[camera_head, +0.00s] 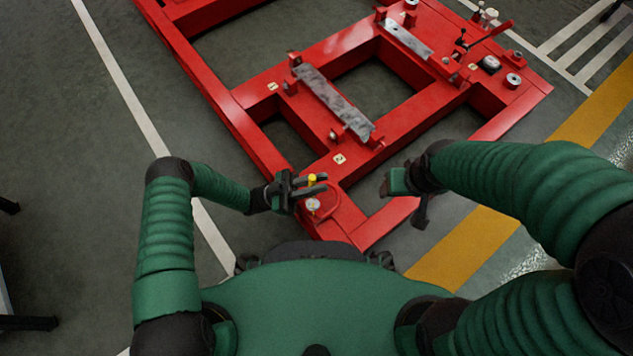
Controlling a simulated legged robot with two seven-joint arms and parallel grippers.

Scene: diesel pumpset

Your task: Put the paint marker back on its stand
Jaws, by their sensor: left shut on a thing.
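The paint marker shows as a small yellow piece (312,179) between the fingers of my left gripper (308,186). My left gripper is shut on it, above the near corner of the red frame. A small round pale fitting (312,204) with a red loop beside it sits just below the gripper on the frame; I cannot tell whether this is the stand. Most of the marker is hidden by the fingers. My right gripper (388,184) is to the right, over the frame's near end, apart from the marker; its fingers do not show clearly.
The red pumpset frame (258,145) fills the middle, with grey metal plates (335,102) and several small fittings on it. A lever (490,32) stands at the far right. Grey floor (70,150) with white and yellow lines (470,240) lies around it.

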